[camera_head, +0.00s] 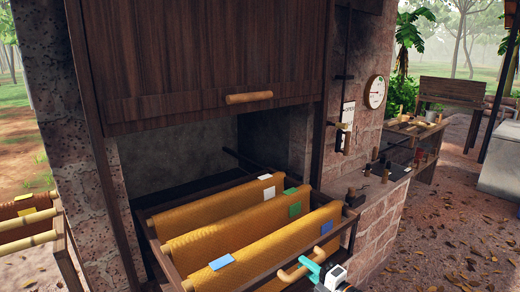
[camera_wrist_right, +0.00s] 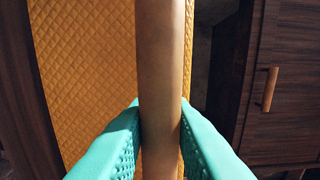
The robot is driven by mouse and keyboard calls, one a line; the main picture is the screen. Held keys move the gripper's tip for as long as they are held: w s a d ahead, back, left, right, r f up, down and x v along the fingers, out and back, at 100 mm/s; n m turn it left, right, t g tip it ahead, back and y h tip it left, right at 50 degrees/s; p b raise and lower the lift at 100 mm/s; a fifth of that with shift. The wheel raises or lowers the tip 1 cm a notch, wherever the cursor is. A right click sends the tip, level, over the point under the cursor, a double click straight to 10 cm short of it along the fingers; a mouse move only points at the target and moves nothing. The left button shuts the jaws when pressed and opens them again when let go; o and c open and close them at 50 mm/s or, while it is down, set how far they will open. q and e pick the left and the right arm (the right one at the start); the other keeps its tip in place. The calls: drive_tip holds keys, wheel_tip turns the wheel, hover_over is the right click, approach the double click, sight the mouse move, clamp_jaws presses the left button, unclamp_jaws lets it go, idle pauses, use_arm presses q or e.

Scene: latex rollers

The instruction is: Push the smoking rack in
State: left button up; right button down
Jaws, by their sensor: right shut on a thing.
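The smoking rack (camera_head: 180,279) is a dark wooden frame pulled partly out of the smokehouse opening (camera_head: 180,165). Several orange-yellow latex sheets (camera_head: 235,236) hang in it, with white, green and blue tags. A light wooden handle (camera_head: 302,262) is on its front; in the right wrist view the handle (camera_wrist_right: 162,60) runs upright through the middle. My right gripper (camera_head: 314,268) has teal fingers shut on this handle, one finger on each side. A quilted orange sheet (camera_wrist_right: 85,70) is behind it in the wrist view. My left gripper is not in view.
The raised dark wooden door (camera_head: 200,60) with a wooden handle is above the opening. A brick wall with a gauge (camera_head: 375,92) and a ledge with small items (camera_head: 385,172) is at the right. Another rack (camera_head: 30,222) stands at the left edge.

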drive_tip(key=b+x, duration=0.6)
drive_tip(key=x, duration=0.7)
drive_tip(key=shift+w+a, duration=0.15)
idle(0.6)
